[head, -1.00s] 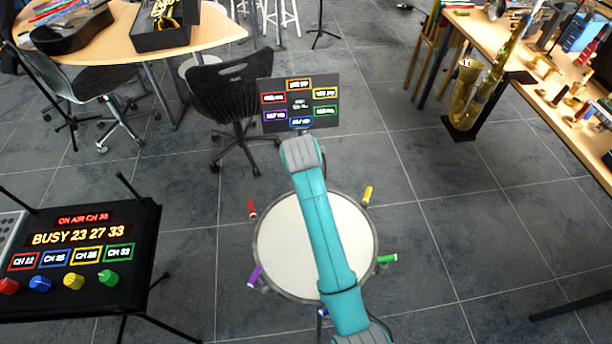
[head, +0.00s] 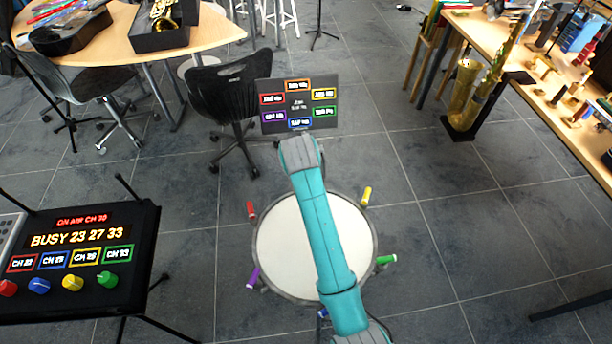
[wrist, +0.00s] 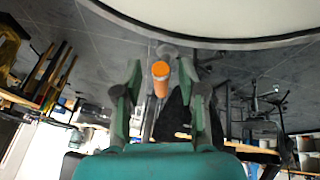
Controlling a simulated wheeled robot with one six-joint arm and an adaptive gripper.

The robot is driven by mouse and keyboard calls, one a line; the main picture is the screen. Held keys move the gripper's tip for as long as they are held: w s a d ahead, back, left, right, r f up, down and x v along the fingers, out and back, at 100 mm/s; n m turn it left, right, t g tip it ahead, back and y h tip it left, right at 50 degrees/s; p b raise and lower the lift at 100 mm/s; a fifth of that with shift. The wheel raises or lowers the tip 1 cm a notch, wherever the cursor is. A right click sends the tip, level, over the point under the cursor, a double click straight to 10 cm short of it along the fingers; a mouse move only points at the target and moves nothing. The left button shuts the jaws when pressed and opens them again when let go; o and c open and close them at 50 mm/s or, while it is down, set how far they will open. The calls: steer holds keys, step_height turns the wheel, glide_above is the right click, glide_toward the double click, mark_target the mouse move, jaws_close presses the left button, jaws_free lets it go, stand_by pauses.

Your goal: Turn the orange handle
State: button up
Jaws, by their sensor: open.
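The orange handle (wrist: 160,78) shows in the wrist view as a short cylinder seen nearly end-on, beside the rim of the round drum (wrist: 235,14). My gripper (wrist: 161,86) is open, with one finger on each side of the handle. Gaps show between the handle and both fingers. In the head view my teal arm crosses the drum (head: 283,245) and hides the orange handle and my gripper.
Around the drum's rim are a red handle (head: 251,209), a yellow handle (head: 366,196), a green handle (head: 386,259) and a purple handle (head: 253,277). A display panel (head: 298,104) stands behind the drum. A control box (head: 80,250) stands at left.

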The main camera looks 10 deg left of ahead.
steer(key=v, duration=1.1)
steer(key=shift+r, duration=0.25)
steer(key=shift+s, duration=0.1)
steer(key=shift+d, duration=0.15)
